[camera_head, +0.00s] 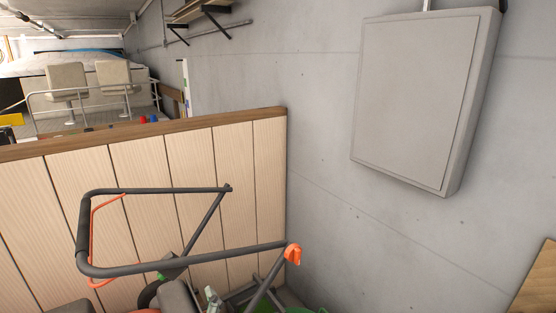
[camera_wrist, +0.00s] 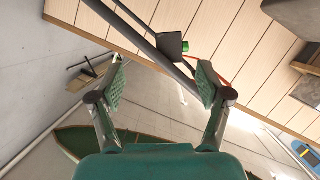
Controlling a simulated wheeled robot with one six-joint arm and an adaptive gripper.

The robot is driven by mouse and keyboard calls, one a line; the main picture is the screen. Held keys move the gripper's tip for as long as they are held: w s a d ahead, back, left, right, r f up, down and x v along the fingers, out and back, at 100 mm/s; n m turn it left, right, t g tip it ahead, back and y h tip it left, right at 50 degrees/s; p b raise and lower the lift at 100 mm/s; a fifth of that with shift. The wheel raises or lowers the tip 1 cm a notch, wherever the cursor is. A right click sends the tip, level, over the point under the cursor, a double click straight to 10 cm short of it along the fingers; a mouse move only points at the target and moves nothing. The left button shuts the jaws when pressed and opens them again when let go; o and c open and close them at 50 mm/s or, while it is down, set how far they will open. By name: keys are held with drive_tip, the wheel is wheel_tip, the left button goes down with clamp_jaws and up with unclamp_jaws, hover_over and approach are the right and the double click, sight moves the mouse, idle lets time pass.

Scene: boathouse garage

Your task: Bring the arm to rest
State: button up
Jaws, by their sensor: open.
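My gripper (camera_wrist: 161,84) is open in the wrist view, with its two green-padded fingers spread wide and nothing between them. Beyond the fingertips is a dark handle bar (camera_wrist: 125,30) with a black switch box (camera_wrist: 170,45) that has a green button. I cannot tell how far it is from the fingers. The head view shows no part of my arm or gripper that I can make out. There, the mower-like machine's dark handle (camera_head: 180,258) with an orange bar and orange knob stands in front of the wood panelling.
A wood-panelled partition (camera_head: 140,165) runs behind the handle. A grey wall cabinet (camera_head: 415,95) hangs on the concrete wall at right. A boat with two seats (camera_head: 68,80) lies beyond the partition. In the wrist view a green hull (camera_wrist: 80,140) with a brown rim shows low down.

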drive_tip(key=s+d+f+m+h, duration=0.1)
drive_tip(key=s+d+f, duration=0.3)
drive_tip(key=d+f, duration=0.3)
drive_tip(key=s+d+f+m, duration=0.2)
drive_tip(key=s+d+f, duration=0.2)
drive_tip(key=d+f, duration=0.3)
drive_tip(key=s+d+f+m+h, duration=0.1)
drive_tip(key=s+d+f, duration=0.3)
drive_tip(key=d, duration=0.5)
drive_tip(key=s+d+m+h, duration=0.1)
drive_tip(key=s+d, duration=0.3)
drive_tip(key=s, duration=0.4)
drive_tip(key=s+d+m+t+h, duration=0.1)
drive_tip(key=s+d+m, duration=0.2)
drive_tip(key=s, duration=0.5)
drive_tip(key=s+d+m+h, duration=0.2)
drive_tip(key=s+d, duration=0.3)
drive_tip(key=s, duration=0.4)
drive_tip(key=shift+d+r+m, duration=0.3)
drive_tip(key=shift+d+m, duration=0.1)
